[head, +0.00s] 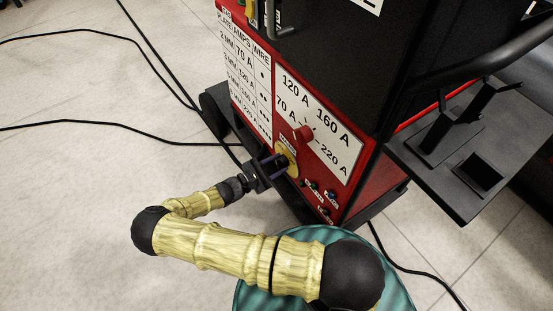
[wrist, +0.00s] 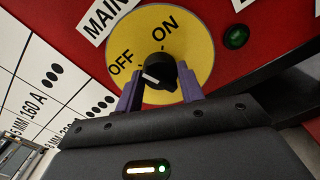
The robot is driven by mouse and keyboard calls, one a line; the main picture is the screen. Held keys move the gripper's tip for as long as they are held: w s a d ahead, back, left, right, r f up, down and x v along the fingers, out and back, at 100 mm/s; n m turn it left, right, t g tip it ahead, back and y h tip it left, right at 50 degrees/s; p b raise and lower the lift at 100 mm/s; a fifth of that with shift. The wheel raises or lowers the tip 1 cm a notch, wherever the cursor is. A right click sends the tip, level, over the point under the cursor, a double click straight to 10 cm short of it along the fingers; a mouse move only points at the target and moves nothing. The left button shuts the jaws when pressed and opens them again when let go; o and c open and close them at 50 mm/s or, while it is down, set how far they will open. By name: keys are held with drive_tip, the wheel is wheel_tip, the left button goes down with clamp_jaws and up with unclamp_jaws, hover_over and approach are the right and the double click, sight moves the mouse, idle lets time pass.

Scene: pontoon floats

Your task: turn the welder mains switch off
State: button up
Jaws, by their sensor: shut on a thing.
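The mains switch is a black rotary knob (wrist: 160,70) on a round yellow plate (wrist: 200,50), on the red front of the welder (head: 360,160). The plate also shows in the head view (head: 292,163). In the wrist view, ON is printed at the top and OFF at the left. The knob's white mark points left, towards the OFF side. My gripper (wrist: 161,82) is shut on the knob, with one purple finger on each side. In the head view my gripper (head: 275,164) reaches the plate from the left and hides the knob.
Small indicators (head: 315,187) lie to the lower right; a dark green lamp (wrist: 236,37) is near the plate. A black shelf (head: 460,180) juts out right. Black cables (head: 120,129) cross the floor.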

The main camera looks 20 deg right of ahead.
drive_tip(key=n+p, duration=0.2)
drive_tip(key=n, duration=0.3)
drive_tip(key=shift+f, duration=0.1)
idle(0.3)
drive_tip(key=o, duration=1)
drive_tip(key=shift+a, duration=0.1)
drive_tip(key=p+v, duration=0.2)
drive_tip(key=v, duration=1.5)
drive_tip(key=shift+a, duration=0.15)
drive_tip(key=shift+s, duration=0.1)
